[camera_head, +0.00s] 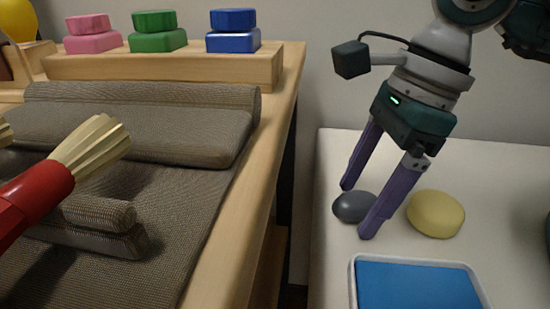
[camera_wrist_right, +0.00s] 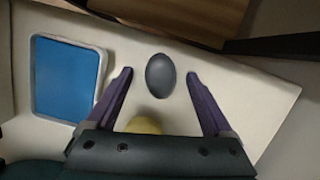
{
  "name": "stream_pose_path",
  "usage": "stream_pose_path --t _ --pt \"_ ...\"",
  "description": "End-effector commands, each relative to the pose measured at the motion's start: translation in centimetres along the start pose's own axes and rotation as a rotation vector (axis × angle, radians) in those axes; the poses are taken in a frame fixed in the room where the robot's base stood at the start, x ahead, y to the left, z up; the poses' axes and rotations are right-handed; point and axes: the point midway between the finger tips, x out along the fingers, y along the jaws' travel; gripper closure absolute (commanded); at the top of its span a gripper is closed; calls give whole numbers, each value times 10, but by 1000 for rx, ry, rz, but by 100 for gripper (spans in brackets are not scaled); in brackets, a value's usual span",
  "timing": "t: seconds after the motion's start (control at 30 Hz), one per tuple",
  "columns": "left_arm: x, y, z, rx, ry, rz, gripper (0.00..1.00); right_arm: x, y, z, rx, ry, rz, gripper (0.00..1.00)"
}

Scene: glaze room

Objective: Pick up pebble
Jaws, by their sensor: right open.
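The pebble (camera_head: 354,207) is a smooth dark grey oval lying on the white table (camera_head: 340,158). My right gripper (camera_head: 355,211) is open, its two purple fingers pointing down at the table with the pebble close to their tips. One finger partly covers the pebble's right side in the head view. In the right wrist view the pebble (camera_wrist_right: 160,75) lies just ahead of the gap between the open fingertips (camera_wrist_right: 160,73), and no contact shows. My left gripper is not in view.
A yellow rounded sponge-like piece (camera_head: 436,214) lies right of the pebble. A white tray (camera_head: 353,275) with a blue inside stands in front. A wooden bench (camera_head: 262,165) at left carries folded grey cloth (camera_head: 140,125) and a brush (camera_head: 50,170), with a dark gap between bench and table.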

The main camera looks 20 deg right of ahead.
Motion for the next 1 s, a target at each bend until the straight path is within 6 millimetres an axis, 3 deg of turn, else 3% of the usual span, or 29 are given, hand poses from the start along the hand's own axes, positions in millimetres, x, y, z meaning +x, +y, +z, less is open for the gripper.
stream_pose_path --t 0.2,0.9,1.0 --pt "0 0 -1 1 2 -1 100 0 0 0 0 0 -1 17" --pt "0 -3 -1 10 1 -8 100 0 0 0 1 0 -1 95" --pt "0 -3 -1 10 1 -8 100 0 0 0 1 0 -1 100"
